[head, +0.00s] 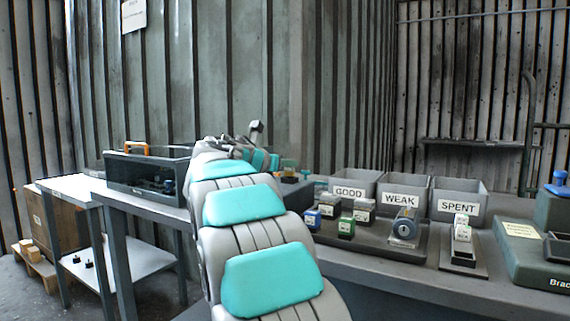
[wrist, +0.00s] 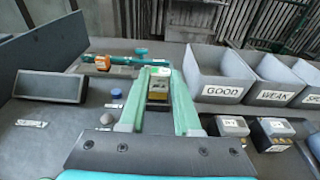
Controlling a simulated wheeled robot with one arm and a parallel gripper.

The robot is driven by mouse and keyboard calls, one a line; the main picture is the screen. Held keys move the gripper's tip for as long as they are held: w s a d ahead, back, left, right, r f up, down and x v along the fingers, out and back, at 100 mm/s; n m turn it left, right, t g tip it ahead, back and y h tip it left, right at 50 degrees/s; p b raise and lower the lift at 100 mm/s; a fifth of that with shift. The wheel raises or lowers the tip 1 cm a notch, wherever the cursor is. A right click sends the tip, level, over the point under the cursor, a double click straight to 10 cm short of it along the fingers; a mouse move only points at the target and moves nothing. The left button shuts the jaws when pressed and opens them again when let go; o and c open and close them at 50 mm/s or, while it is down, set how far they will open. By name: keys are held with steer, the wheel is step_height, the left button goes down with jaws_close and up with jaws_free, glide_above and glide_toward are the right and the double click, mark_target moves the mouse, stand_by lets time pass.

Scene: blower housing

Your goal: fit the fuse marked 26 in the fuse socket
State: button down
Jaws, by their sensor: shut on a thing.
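In the wrist view my gripper (wrist: 158,74) has its two green fingers closed on a small block-shaped fuse (wrist: 158,94). The fuse has a dark top and a pale yellowish band; its marking is too small to read. In the head view my arm hides the gripper and the held fuse. I cannot make out for certain which thing is the fuse socket. A dark green housing (head: 521,262) at the right edge of the head view has a dark recessed box on it.
Grey bins marked GOOD (head: 348,192), WEAK (head: 400,198) and SPENT (head: 458,206) stand along the bench. A dark open-topped box (wrist: 65,98) and a blue cap (wrist: 116,93) lie left of the gripper.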

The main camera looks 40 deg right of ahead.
steer(key=shift+f, duration=0.2)
steer(key=c, duration=0.5)
jaws_free()
steer(key=shift+c, duration=0.2)
steer(key=v, duration=0.7)
steer(key=shift+s+a+r, duration=0.1)
steer(key=shift+s+a, duration=0.1)
steer(key=shift+a, duration=0.15)
